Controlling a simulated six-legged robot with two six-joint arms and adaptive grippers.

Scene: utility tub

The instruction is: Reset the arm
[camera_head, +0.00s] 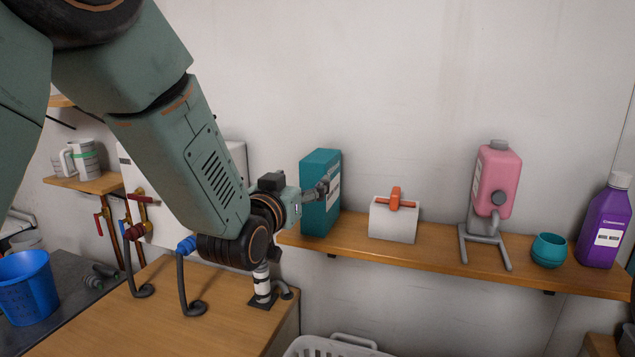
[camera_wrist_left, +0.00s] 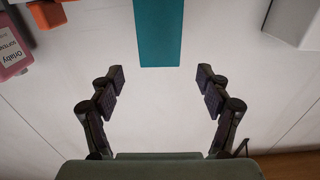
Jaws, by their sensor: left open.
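My left arm comes in from the upper left in the head view, and its gripper (camera_head: 325,187) is beside the teal box (camera_head: 320,165) on the wall shelf. In the left wrist view the gripper (camera_wrist_left: 161,82) is open, with its two fingers wide apart and nothing between them. The teal box (camera_wrist_left: 158,32) shows there beyond the fingertips, at the top of the picture. Whether the fingers touch the box cannot be told from the head view. My right gripper is in neither view.
The wooden shelf (camera_head: 430,250) also holds a white block with an orange handle (camera_head: 393,218), a pink dispenser (camera_head: 497,180) on a grey stand, a teal cup (camera_head: 549,250) and a purple bottle (camera_head: 605,225). Red- and blue-handled taps, a blue bucket (camera_head: 27,288) and a white basket (camera_head: 335,346) are lower down.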

